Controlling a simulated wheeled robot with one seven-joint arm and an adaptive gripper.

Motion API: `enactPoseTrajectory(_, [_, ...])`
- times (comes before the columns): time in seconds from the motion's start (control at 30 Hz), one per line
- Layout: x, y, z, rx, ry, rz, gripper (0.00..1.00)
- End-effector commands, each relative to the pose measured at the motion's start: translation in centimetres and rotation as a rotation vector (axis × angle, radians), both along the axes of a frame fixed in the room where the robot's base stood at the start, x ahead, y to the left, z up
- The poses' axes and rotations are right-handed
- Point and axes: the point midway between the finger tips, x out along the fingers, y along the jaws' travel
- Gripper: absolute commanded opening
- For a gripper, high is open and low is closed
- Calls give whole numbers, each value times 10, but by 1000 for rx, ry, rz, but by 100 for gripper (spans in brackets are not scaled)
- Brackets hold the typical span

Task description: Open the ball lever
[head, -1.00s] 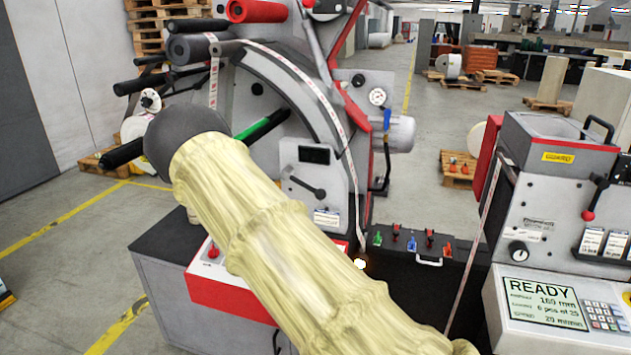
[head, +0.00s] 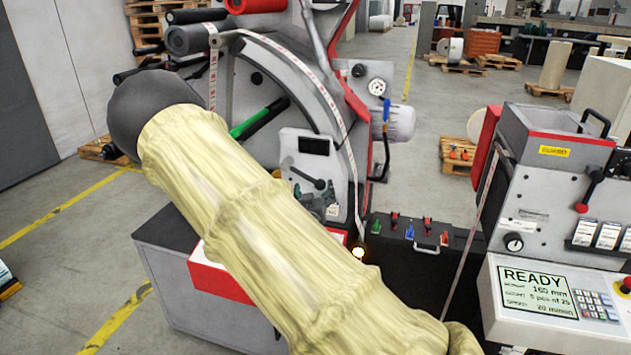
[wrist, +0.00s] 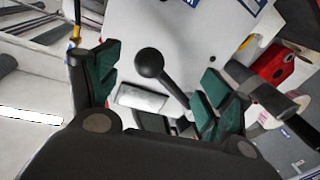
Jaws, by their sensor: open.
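The ball lever (head: 306,178) is a dark rod on the light front panel of the rewinder, below a small black display. In the wrist view its black ball (wrist: 149,63) and rod show large, the rod slanting down to the right. My gripper (wrist: 160,75) is open, with one green pad on each side of the lever. The ball appears between the pads; I see no contact. In the head view my gripper (head: 317,203) is partly visible just below the lever, with much of it hidden behind my pale-sleeved arm.
A label web (head: 352,150) runs down beside the panel. A black case (head: 400,275) with coloured clips stands right of it. A machine with a READY screen (head: 538,292) is at far right. A green-banded bar (head: 258,120) juts out left of the panel.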

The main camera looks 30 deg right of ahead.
Motion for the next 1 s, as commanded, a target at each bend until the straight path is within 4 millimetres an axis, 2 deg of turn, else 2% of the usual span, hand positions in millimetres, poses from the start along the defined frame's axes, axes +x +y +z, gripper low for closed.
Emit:
enactPoseTrajectory(0.1, [14, -11, 2, -1, -1, 0, 80])
enactPoseTrajectory(0.3, [28, -23, 1, 1, 1, 0, 80])
enactPoseTrajectory(0.7, [33, -26, -1, -1, 1, 1, 80])
enactPoseTrajectory(0.77, [33, -26, -1, -1, 1, 1, 71])
enactPoseTrajectory(1.0, [33, -26, 0, 0, 0, 1, 27])
